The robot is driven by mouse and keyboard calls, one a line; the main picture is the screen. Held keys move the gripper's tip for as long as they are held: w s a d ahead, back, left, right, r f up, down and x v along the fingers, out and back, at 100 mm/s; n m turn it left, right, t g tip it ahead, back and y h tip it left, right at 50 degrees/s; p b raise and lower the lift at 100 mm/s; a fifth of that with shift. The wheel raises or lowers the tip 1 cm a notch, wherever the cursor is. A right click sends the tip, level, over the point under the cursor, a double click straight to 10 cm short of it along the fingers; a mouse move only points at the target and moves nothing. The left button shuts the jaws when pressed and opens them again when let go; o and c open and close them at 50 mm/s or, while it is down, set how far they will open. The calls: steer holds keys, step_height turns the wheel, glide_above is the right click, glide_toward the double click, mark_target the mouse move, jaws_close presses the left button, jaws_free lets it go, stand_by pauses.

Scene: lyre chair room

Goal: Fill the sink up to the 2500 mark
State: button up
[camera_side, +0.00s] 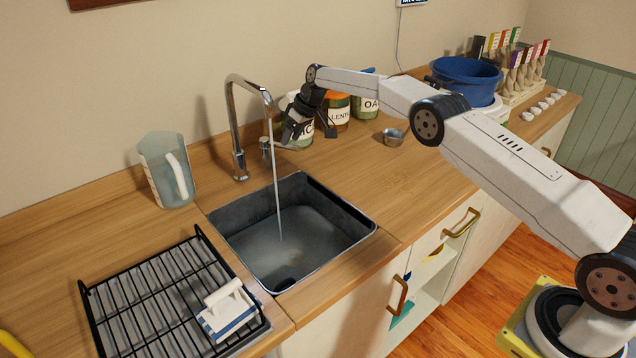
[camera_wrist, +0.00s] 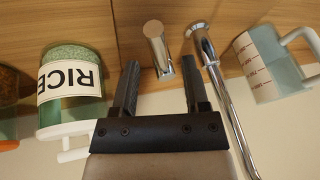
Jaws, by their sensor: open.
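Water (camera_side: 276,185) runs in a thin stream from the chrome tap (camera_side: 236,130) into the dark grey sink (camera_side: 345,205). Pale water appears to lie in the sink; I cannot read any mark on its walls. The tap's chrome lever (camera_side: 282,146) stands right of the spout. My gripper (camera_side: 309,134) is open beside the lever. In the wrist view the lever (camera_wrist: 157,48) shows between the open fingers of my gripper (camera_wrist: 160,75), with the spout (camera_wrist: 215,75) just to the right. I cannot tell whether a finger touches the lever.
A clear measuring jug (camera_side: 165,172) stands left of the tap; its red marks show in the wrist view (camera_wrist: 265,65). A black drying rack (camera_side: 150,290) holds a white-handled brush (camera_side: 228,308). A rice jar (camera_wrist: 70,90), other jars and a small metal bowl (camera_side: 393,137) stand near my gripper.

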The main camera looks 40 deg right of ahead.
steer(key=shift+v, duration=2.65)
